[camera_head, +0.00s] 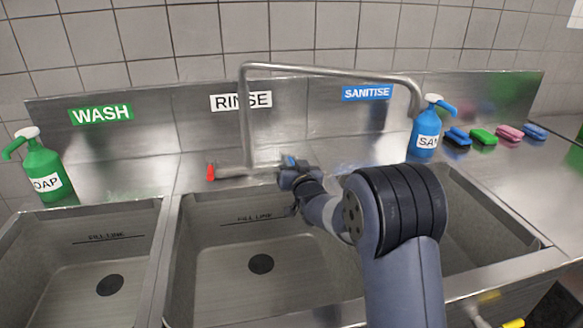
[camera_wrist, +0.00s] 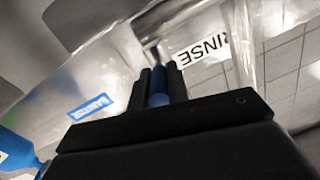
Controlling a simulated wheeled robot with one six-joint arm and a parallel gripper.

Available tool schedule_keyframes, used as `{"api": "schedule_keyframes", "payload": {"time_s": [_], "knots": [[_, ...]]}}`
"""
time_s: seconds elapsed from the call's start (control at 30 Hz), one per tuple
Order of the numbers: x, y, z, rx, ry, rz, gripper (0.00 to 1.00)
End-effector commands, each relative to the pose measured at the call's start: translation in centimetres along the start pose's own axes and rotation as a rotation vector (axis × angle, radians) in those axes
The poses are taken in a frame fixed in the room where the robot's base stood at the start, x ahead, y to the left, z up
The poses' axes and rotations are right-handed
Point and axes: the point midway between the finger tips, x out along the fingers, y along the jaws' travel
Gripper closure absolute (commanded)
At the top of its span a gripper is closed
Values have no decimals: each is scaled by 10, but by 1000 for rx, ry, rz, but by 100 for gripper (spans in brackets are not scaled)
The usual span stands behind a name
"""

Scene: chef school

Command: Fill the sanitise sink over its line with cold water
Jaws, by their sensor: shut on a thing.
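The sanitise sink (camera_head: 462,222) is the right-hand basin under the blue SANITISE label (camera_head: 366,92). My arm hides much of its inside, so its fill line and any water in it cannot be seen. The metal spout (camera_head: 330,71) swings right, its end above the back of that sink. No stream shows clearly at its end. The blue cold tap handle (camera_head: 290,160) is at the right end of the tap body; the red hot handle (camera_head: 210,172) is at the left end. My gripper (camera_head: 292,174) is shut on the blue handle, seen between its fingers (camera_wrist: 160,80) in the wrist view.
The wash sink (camera_head: 90,285) and rinse sink (camera_head: 250,290) look empty, each with a fill line and dark drain. A blue sanitiser bottle (camera_head: 425,140) stands behind the sanitise sink near the spout end. A green soap bottle (camera_head: 42,172) stands left.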

Motion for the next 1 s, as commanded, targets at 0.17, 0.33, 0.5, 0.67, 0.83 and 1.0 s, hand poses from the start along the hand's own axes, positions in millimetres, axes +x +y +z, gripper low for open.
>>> {"api": "schedule_keyframes", "payload": {"time_s": [0.17,0.33,0.5,0.67,0.83,1.0], "knots": [[1,3,-2,-5,-5,-60,100],[2,6,-7,-6,-16,-121,100],[2,10,-10,-5,-31,-189,100],[3,13,-9,-5,-44,-244,100],[3,14,-7,-2,-50,-267,100],[3,14,-6,-2,-49,-267,100]]}}
